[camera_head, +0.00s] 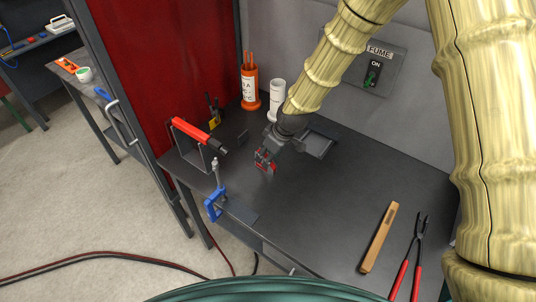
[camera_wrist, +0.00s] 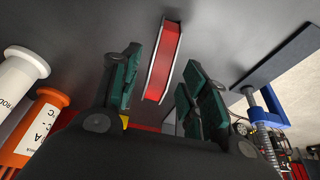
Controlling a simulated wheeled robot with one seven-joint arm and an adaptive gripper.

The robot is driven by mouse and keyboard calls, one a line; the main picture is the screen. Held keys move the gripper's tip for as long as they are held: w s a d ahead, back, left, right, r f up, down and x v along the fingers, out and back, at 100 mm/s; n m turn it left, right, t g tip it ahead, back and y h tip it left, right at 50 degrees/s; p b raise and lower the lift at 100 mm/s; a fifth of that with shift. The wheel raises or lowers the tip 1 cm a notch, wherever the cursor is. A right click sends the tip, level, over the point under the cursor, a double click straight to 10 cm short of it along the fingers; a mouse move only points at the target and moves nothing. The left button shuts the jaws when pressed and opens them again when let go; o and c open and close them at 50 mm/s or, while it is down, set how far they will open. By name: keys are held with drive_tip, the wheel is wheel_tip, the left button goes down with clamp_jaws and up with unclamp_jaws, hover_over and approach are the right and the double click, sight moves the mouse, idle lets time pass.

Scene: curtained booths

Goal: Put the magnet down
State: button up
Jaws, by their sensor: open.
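The red magnet (camera_wrist: 165,62) with pale metal edges stands on the dark table, seen edge-on between and a little beyond my two fingertips in the wrist view. My gripper (camera_head: 266,160) is open, low over the table, with its fingers on either side of the magnet. Gaps show between the magnet and the fingers in the wrist view. In the head view only small red parts of the magnet (camera_head: 262,165) show around my fingers, and the rest is hidden.
An orange canister (camera_head: 249,88) with rods and a white canister (camera_head: 277,99) stand behind. A red torch-like tool on a stand (camera_head: 196,136) and a blue clamp (camera_head: 213,204) are left. A wooden-coloured bar (camera_head: 378,238) and red-handled tongs (camera_head: 410,258) lie right. The table's middle is clear.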

drive_tip(key=b+v, duration=0.3)
drive_tip(key=v, duration=0.9)
drive_tip(key=shift+r+b, duration=0.2)
drive_tip(key=shift+b, duration=0.1)
drive_tip(key=shift+a, duration=0.15)
